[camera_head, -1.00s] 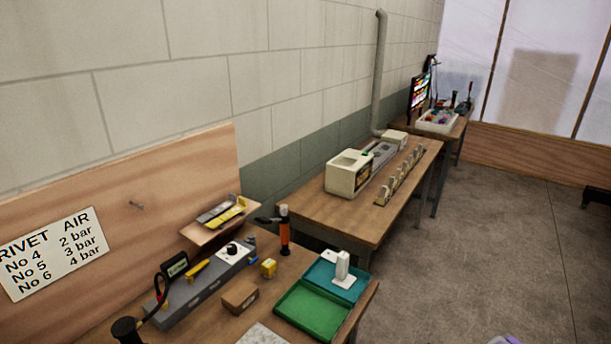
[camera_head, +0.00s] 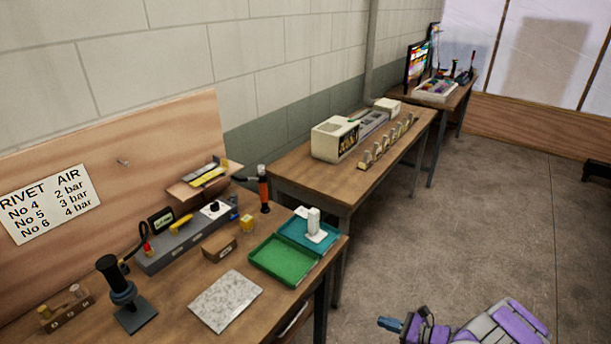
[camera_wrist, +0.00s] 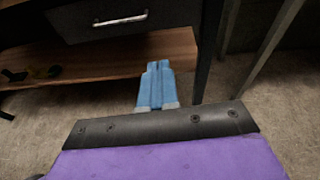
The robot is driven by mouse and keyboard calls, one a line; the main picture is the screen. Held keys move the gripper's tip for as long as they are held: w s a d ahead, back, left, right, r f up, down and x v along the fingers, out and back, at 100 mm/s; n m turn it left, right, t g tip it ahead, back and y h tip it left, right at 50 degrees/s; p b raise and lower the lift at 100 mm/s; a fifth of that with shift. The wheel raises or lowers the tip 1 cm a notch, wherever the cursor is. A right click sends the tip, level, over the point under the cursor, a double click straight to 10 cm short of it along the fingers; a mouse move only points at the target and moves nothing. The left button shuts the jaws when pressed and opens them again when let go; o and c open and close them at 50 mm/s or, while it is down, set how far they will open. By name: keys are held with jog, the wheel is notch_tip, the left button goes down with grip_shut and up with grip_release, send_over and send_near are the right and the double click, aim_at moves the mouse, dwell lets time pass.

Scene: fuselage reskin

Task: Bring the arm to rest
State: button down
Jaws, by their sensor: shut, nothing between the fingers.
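My gripper (camera_head: 391,323) shows at the bottom right of the head view, over the floor and to the right of the near workbench. Its blue fingers (camera_wrist: 157,87) stand together in the middle of the wrist view, with nothing between them. They point towards the bench's lower wooden shelf (camera_wrist: 90,62). My purple and grey arm is folded low in the head view, apart from the bench.
The near workbench (camera_head: 175,305) carries a green and teal case (camera_head: 283,260), a pale slab (camera_head: 226,300) and a black stand (camera_head: 126,300). A second bench (camera_head: 300,170) stands behind it. The floor (camera_head: 480,220) on the right is clear. A drawer (camera_wrist: 105,18) and dark leg (camera_wrist: 208,50) are near the fingers.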

jog(key=a+r+n+g+y, duration=0.2)
jog(key=a+r+n+g, duration=0.35)
jog(key=a+r, duration=0.75)
jog(key=s+a+r+n+g+h, duration=0.1)
jog(key=s+a+r+n+g, duration=0.1)
jog(key=s+a+r+n, duration=0.4)
jog(key=s+a+r+n+g+h, duration=0.1)
jog(key=s+a+r+n+g, duration=0.15)
jog(key=s+r, duration=0.4)
jog(key=s+d+r+n+h, duration=0.3)
jog(key=s+h, duration=0.1)
jog(key=s, duration=0.4)
jog(key=s+d+r+n+h, duration=0.2)
jog(key=s+d+n+h, duration=0.1)
jog(key=s, duration=0.6)
jog(key=s+d+r+n+h, duration=0.3)
jog(key=s+d+n+h, duration=0.1)
jog(key=s, duration=0.4)
jog(key=shift+s+r+h, duration=0.35)
jog(key=shift+s+h, duration=0.05)
jog(key=shift+h, duration=0.3)
jog(key=shift+a, duration=0.25)
